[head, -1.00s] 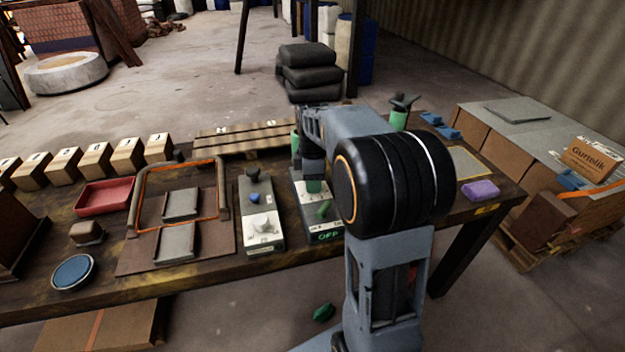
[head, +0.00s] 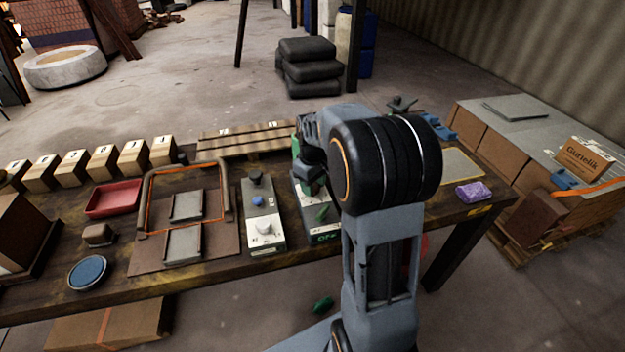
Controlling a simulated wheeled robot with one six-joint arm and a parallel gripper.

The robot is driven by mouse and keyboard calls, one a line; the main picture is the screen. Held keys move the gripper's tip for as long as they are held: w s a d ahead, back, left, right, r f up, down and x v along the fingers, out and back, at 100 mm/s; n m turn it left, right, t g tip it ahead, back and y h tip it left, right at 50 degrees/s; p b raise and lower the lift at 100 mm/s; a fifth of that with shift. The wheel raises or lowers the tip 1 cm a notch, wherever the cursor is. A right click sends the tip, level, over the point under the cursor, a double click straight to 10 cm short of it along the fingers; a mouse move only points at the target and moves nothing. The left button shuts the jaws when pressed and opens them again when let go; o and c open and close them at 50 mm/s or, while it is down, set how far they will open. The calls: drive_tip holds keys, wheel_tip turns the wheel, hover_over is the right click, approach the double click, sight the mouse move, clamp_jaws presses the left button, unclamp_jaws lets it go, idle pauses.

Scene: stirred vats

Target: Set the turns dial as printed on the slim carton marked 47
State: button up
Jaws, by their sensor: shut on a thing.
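A grey control box (head: 250,190) with a dark knob, a small blue button (head: 258,201) and a pale dial (head: 265,229) stands mid-table. A second control box (head: 326,228) right of it has a green lever (head: 323,213) and a partly covered green "OFF" label. My gripper (head: 311,186) points down over its far part, shut on a green part that seems to be a knob on that box. My arm hides much of this contact. Print on the boxes is too small to read, so I cannot tell which dial is for turns. I cannot make out a carton marked 47.
Numbered wooden blocks (head: 103,162), a red tray (head: 113,198), a brown mat with an orange-edged frame (head: 150,221) and a blue round dish (head: 88,272) lie left. A purple block (head: 474,191) lies right. A "Gunelik" carton (head: 585,158) stands beyond the table.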

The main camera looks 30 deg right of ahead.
drive_tip(key=m+p, duration=0.1)
drive_tip(key=m, duration=0.3)
drive_tip(key=shift+r+m+p, duration=0.1)
drive_tip(key=shift+m+p, duration=0.2)
drive_tip(key=shift+p, duration=0.05)
drive_tip(key=m+p, duration=0.1)
drive_tip(key=m, duration=0.3)
drive_tip(key=shift+m, duration=0.3)
drive_tip(key=m+p, duration=0.1)
drive_tip(key=m, duration=0.3)
drive_tip(key=shift+m+p, duration=0.6)
drive_tip(key=shift+m, duration=1.4)
drive_tip(key=o, duration=0.9)
wheel_tip(320, 180, up, 14)
drive_tip(key=shift+f+p, duration=0.15)
drive_tip(key=shift+p, duration=0.7)
